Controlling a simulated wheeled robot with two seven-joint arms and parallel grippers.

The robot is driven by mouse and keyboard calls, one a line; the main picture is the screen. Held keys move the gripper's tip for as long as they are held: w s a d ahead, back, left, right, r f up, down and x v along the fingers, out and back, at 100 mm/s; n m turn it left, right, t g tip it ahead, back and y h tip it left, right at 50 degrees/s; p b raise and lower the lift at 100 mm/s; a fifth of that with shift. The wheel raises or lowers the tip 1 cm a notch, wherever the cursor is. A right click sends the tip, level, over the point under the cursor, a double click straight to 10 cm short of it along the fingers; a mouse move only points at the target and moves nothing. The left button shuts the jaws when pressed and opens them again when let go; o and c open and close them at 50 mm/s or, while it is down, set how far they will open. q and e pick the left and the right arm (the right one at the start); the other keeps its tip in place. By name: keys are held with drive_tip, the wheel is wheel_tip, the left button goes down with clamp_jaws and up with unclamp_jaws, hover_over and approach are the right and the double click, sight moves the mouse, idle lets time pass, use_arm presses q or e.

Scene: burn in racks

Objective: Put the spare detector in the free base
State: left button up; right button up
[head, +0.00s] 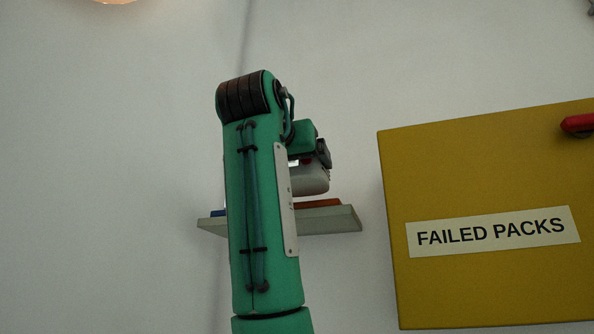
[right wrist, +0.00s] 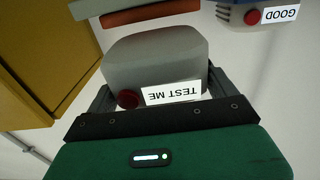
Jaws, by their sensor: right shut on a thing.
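My right gripper (head: 322,155) is at the wall shelf, partly hidden behind my green forearm. In the right wrist view its two dark fingers (right wrist: 160,88) are shut on a pale grey rounded detector (right wrist: 155,60). The detector has a red button and a label reading "TEST ME", which appears upside down. In the head view the detector (head: 312,181) shows just above an orange piece (head: 320,204) on the shelf. I cannot tell whether they touch, or whether the orange piece is a base. No free base can be made out. My left gripper is out of view.
The pale shelf (head: 335,222) is partly hidden by my arm.

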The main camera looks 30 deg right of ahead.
sight(313, 191)
drive_tip(key=shift+r, duration=0.1)
drive_tip(key=shift+s, duration=0.1)
drive_tip(key=shift+s+a+r, duration=0.1)
drive_tip(key=shift+s+r, duration=0.05)
drive_tip(key=shift+p+x, duration=0.45)
drive_tip(key=shift+x, duration=2)
drive_tip(key=shift+p+x, duration=1.15)
drive_tip(key=shift+x, duration=1.5)
use_arm(q)
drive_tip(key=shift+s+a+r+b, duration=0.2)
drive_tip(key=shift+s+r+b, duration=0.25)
drive_tip(key=shift+b, duration=0.75)
use_arm(e)
drive_tip(key=shift+a+f, duration=0.1)
drive_tip(key=shift+f, duration=1.25)
